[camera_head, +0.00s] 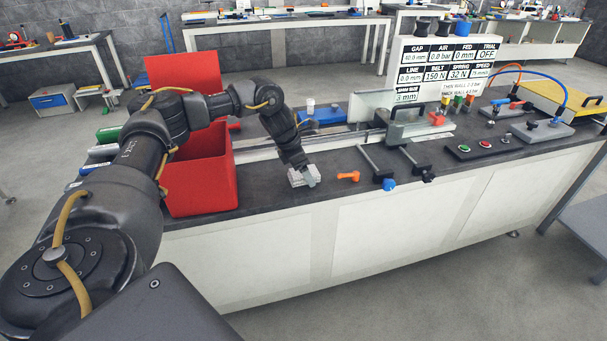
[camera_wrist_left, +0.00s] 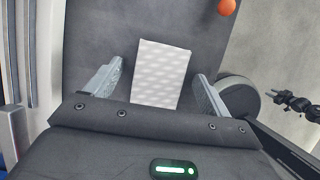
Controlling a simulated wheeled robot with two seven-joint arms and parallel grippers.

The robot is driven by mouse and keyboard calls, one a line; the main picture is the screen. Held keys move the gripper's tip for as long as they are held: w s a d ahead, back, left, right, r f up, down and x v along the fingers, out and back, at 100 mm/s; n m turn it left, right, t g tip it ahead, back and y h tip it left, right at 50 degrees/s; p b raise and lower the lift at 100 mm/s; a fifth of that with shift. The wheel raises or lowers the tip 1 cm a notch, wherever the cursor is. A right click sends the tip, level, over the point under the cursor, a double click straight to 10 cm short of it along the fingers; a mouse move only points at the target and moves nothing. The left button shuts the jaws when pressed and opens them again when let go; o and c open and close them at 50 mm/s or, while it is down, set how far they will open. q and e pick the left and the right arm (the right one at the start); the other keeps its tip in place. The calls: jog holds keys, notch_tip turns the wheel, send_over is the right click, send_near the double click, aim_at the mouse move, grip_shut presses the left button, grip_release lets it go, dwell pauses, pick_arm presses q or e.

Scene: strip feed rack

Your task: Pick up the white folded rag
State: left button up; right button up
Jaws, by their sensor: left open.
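The white folded rag (camera_wrist_left: 160,75) lies flat on the dark bench top in the left wrist view, with a pale woven pattern. My left gripper (camera_wrist_left: 160,88) is open, with one grey finger on each side of the rag and gaps visible at both sides. In the head view my left gripper (camera_head: 304,177) points down at the bench near its front edge, and the rag is mostly hidden there by the fingers. I cannot tell how high the fingers are above the bench. My right gripper is in neither view.
An orange part (camera_head: 348,177) lies just right of the gripper. Black clamp handles (camera_head: 376,167) with a blue knob stand farther right. A red open box (camera_head: 203,185) stands left of the gripper, beneath my arm. A white rail (camera_head: 262,153) runs behind. The bench's front edge is close.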

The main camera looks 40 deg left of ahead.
pick_arm(q)
jog(key=shift+f, duration=0.25)
dwell(0.4)
jog(key=c, duration=1.1)
jog(key=shift+o, duration=0.2)
jog(key=shift+r, duration=0.1)
notch_tip(320, 180, up, 10)
jog(key=b, duration=0.1)
jog(key=shift+r, duration=0.1)
